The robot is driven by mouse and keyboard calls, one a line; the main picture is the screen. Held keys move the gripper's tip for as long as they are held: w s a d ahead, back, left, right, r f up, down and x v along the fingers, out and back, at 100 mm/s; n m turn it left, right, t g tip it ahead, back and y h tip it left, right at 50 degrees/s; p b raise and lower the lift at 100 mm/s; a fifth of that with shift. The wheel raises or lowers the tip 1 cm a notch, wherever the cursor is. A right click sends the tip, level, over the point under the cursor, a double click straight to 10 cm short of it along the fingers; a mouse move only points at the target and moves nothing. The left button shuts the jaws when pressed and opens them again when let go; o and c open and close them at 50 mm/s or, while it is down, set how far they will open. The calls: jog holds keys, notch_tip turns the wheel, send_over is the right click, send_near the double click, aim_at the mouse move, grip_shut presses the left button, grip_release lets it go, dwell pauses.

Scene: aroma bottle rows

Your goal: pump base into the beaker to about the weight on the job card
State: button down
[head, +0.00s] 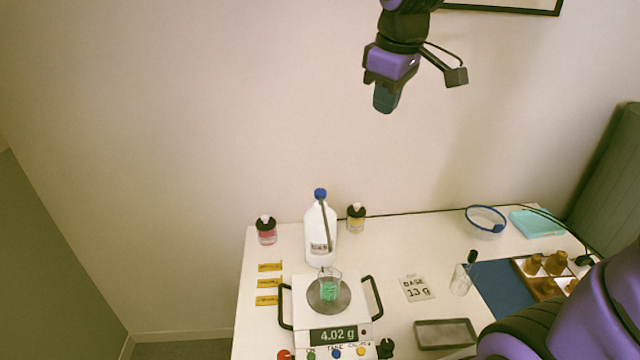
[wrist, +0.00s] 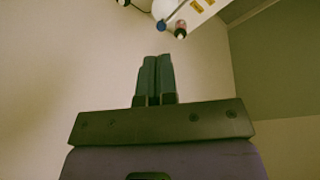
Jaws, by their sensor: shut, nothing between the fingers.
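A beaker (head: 330,288) with green liquid stands on the round pan of the white scale (head: 300,312). The scale's display (head: 334,335) reads 4.02 g. A large white bottle (head: 318,250) with a blue top (head: 320,193) and a dark tube along its front stands just behind the beaker. The job card (head: 416,288) on the table reads "BASE 13 g". My gripper (head: 384,108) is high above the table in front of the wall, well clear of the bottle. Its fingers (wrist: 155,80) are together and empty in the wrist view. The bottle's blue top (wrist: 161,26) shows there too.
Small dark-capped jars, one red (head: 267,234) and one yellow (head: 356,222), flank the bottle. Yellow labels (head: 268,284) lie left of the scale. A clear glass (head: 460,281), grey tray (head: 445,333), blue mat (head: 497,286), blue-rimmed bowl (head: 486,222) and wooden rack with brown bottles (head: 533,265) are right.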

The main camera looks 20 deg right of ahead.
jog(key=w+a+f+n+g, duration=0.25)
jog(key=w+f+n, duration=0.3)
jog(key=w, duration=0.65)
jog(key=n, duration=0.3)
send_over(321, 190)
notch_tip(321, 190, down, 9)
jog(key=shift+s+a+r, duration=0.1)
notch_tip(321, 190, down, 14)
